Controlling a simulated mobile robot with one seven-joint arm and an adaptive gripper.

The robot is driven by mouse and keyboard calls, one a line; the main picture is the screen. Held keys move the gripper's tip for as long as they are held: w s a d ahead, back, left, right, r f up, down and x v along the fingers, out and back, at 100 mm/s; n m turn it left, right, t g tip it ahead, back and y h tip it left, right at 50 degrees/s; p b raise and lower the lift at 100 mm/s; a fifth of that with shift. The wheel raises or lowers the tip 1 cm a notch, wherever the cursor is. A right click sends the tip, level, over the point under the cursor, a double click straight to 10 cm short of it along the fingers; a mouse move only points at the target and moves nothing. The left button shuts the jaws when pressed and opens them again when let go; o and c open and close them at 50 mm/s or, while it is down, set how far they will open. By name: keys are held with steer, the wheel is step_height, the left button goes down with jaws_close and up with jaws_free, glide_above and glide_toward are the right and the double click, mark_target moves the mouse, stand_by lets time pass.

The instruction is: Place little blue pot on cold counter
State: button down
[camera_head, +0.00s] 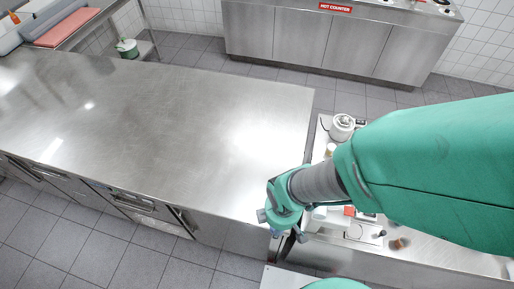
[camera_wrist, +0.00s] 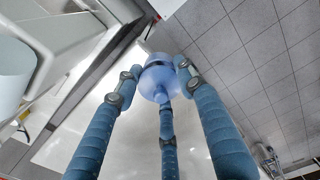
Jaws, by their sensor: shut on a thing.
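The little blue pot (camera_wrist: 158,82) is between the fingertips of my gripper (camera_wrist: 157,76) in the wrist view, and the fingers are closed around it. In the head view my gripper (camera_head: 270,218) is at the front right corner of a large steel counter (camera_head: 160,110), pointing down and left. I cannot make out the pot in the head view. The large counter has drawers along its front and a bare top. No sign naming the cold counter shows. A red "HOT COUNTER" sign (camera_head: 335,7) marks the steel counter at the back (camera_head: 300,40).
At the right, a lower worktop (camera_head: 345,250) partly under my arm holds a white appliance (camera_head: 342,127) and small items. A green pot (camera_head: 127,48) stands beyond the large counter at the upper left. Trays (camera_head: 65,27) lie on a shelf there. Grey tiled floor lies between the counters.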

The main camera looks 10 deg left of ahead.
steer(key=w+a, duration=0.3)
steer(key=w, duration=0.1)
steer(key=w+a+f, duration=0.1)
steer(key=w+a, duration=0.2)
steer(key=w, duration=0.1)
steer(key=w+a, duration=0.3)
steer(key=w, duration=0.1)
steer(key=shift+a+f, duration=0.1)
steer(key=shift+f, duration=0.1)
steer(key=shift+f, duration=1.75)
steer(key=shift+f+b, duration=0.1)
steer(key=shift+b, duration=0.25)
steer(key=c, duration=1.1)
jaws_free()
step_height(320, 180, up, 12)
steer(key=shift+s+r+p, duration=0.15)
steer(key=shift+p, duration=0.4)
